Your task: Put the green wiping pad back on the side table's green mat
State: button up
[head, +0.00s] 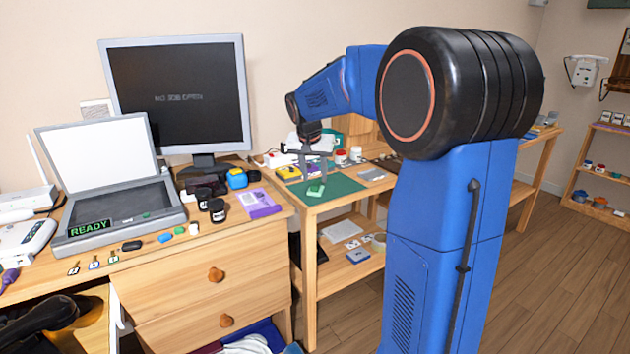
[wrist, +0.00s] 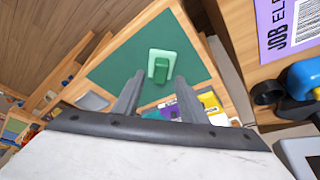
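The green wiping pad (head: 316,190), a light green slab with a darker green grip block on top, appears to lie flat on the side table's green mat (head: 345,184). In the wrist view the pad (wrist: 161,66) lies on the dark green mat (wrist: 115,66), inside its edges. My gripper (head: 313,173) is above the pad, pointing down. In the wrist view its two fingers (wrist: 160,82) are spread apart with nothing held between them. The pad shows just beyond the fingertips, apart from them.
On the side table, a yellow item (head: 288,172) and a purple item (head: 312,168) stand behind the mat, with a grey cloth-like piece (head: 371,174) at its right. A desk with a purple job card (head: 259,202) adjoins on the left. Most of the mat is bare.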

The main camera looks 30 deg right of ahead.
jog(key=v, duration=0.9)
jog(key=s+a+f+n, duration=0.1)
jog(key=s+a+f, duration=0.15)
jog(key=s, duration=0.35)
jog(key=s+a+f+n+t+y, duration=0.1)
jog(key=s+a+n, duration=0.1)
jog(key=s+a, duration=0.35)
jog(key=s+a+f+n, duration=0.1)
jog(key=s+a, duration=0.1)
jog(key=s, duration=0.6)
jog(key=s+a+f+n+y, duration=0.1)
jog(key=s+a+f+n, duration=0.1)
jog(key=s+f, duration=0.3)
jog(key=s+a+f+n+y, duration=0.1)
jog(key=s+a+f+n, duration=0.1)
jog(key=s+f, duration=0.4)
jog(key=s+a, duration=0.1)
jog(key=s, duration=0.4)
jog(key=shift+s+f+n+t, duration=0.2)
jog(key=shift+n+t, duration=0.1)
jog(key=shift+c, duration=1.4)
